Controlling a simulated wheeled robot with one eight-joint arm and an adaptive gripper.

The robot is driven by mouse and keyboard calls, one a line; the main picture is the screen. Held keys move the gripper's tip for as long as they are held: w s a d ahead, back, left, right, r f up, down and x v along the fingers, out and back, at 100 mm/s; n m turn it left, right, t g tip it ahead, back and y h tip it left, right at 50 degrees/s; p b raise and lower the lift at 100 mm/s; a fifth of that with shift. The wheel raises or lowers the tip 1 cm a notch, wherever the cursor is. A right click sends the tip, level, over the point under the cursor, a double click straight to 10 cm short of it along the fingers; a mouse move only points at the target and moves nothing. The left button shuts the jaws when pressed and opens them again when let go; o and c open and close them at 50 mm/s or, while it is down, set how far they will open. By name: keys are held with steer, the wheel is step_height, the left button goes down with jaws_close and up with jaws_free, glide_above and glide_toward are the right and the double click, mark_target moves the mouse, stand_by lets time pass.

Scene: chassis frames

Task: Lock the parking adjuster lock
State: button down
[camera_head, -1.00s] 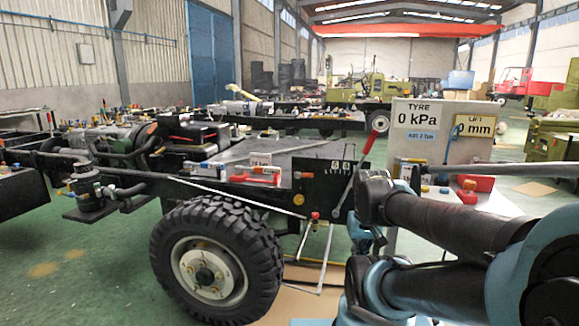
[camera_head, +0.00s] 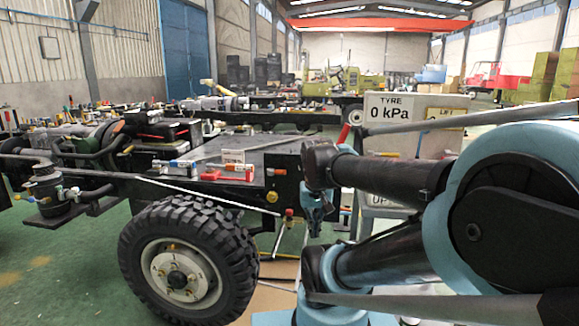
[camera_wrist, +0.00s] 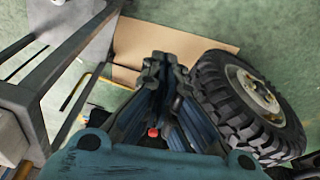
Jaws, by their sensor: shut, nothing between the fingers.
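I cannot tell for certain which part is the parking adjuster lock. A small red knob (camera_head: 289,212) sits on a fitting at the chassis end in the head view. A red spot (camera_wrist: 153,132) shows low between the fingers in the wrist view; it may be the same knob. A yellow round part (camera_head: 272,197) is on the chassis end plate. My gripper (camera_wrist: 160,62) is shut and empty, pointing over the floor beside the wheel. In the head view my blue gripper (camera_head: 314,218) hangs just right of the chassis end, partly hidden by my arm.
The large tyre (camera_head: 187,262) stands left of my gripper and also shows in the wrist view (camera_wrist: 248,103). A red lever handle (camera_head: 343,133) rises behind my arm. The tyre gauge board (camera_head: 415,112) stands behind it. Cardboard (camera_wrist: 128,45) lies on the floor. A grey stand (camera_wrist: 50,85) is left in the wrist view.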

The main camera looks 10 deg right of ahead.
steer(key=w+r+m+h, duration=0.1)
steer(key=w+r+m, duration=0.2)
steer(key=w+r, duration=0.45)
steer(key=w+r+m, duration=0.2)
steer(key=w+r, duration=0.2)
steer(key=w, duration=0.6)
steer(key=m+h, duration=0.2)
steer(key=m, duration=0.3)
glide_toward(291, 163)
steer(key=s, duration=0.2)
steer(key=s+a+r, duration=0.1)
steer(key=shift+s+r, duration=0.1)
steer(key=x, duration=1)
steer(key=shift+d, duration=0.15)
steer(key=shift+s+m, duration=0.1)
steer(key=shift+m, duration=0.2)
